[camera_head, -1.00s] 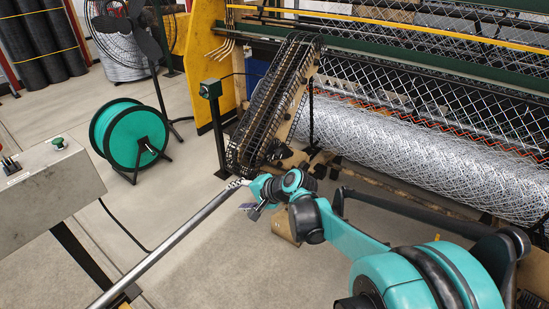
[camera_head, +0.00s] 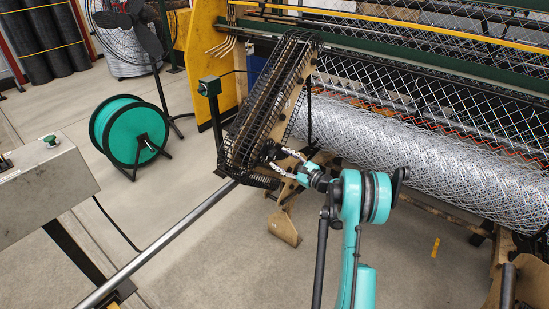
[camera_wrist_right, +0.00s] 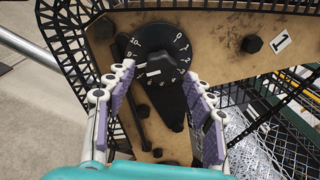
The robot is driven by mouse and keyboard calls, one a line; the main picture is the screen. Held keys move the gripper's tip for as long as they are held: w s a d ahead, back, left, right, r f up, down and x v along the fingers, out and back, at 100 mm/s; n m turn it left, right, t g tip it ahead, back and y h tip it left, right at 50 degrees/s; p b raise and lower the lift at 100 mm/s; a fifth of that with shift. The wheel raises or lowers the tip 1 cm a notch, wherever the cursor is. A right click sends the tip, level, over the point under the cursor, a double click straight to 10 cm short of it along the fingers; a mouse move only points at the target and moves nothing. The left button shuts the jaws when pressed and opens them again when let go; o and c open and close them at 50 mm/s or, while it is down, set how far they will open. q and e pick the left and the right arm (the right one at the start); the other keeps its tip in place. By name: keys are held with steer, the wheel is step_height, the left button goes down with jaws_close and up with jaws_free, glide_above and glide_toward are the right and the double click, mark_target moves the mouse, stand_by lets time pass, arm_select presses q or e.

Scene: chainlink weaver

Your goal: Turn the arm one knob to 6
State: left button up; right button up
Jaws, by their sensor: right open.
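The arm one knob (camera_wrist_right: 159,52) is a black round dial with white numbers around its rim, on a tan plate bearing a white tag (camera_wrist_right: 281,40) marked 1. A short white mark on the dial sits left of and below its middle; I cannot tell exactly which number it reads. My right gripper (camera_wrist_right: 158,74) is open, its two purple-padded fingers on either side of the dial's lower part, with no clear contact. In the head view my right gripper (camera_head: 284,160) is at the lower end of the black lattice arm, and the dial is hidden. My left gripper is not in view.
A black lattice guard (camera_head: 268,98) surrounds the tan plate. A metal bar (camera_head: 165,240) runs to its lower end. A wire mesh roll (camera_head: 425,155) lies at right. A teal reel (camera_head: 130,130) and grey control box (camera_head: 40,190) stand at left.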

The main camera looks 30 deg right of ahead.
mark_target(276, 156)
steer(key=shift+b+x, duration=0.45)
steer(key=shift+x, duration=1.55)
steer(key=c, duration=1.2)
steer(key=shift+o, duration=0.2)
steer(key=n, duration=0.5)
steer(key=shift+n+t, duration=0.3)
steer(key=shift+n, duration=0.1)
steer(key=n+y, duration=0.1)
steer(key=n, duration=0.4)
steer(key=shift+d, duration=0.1)
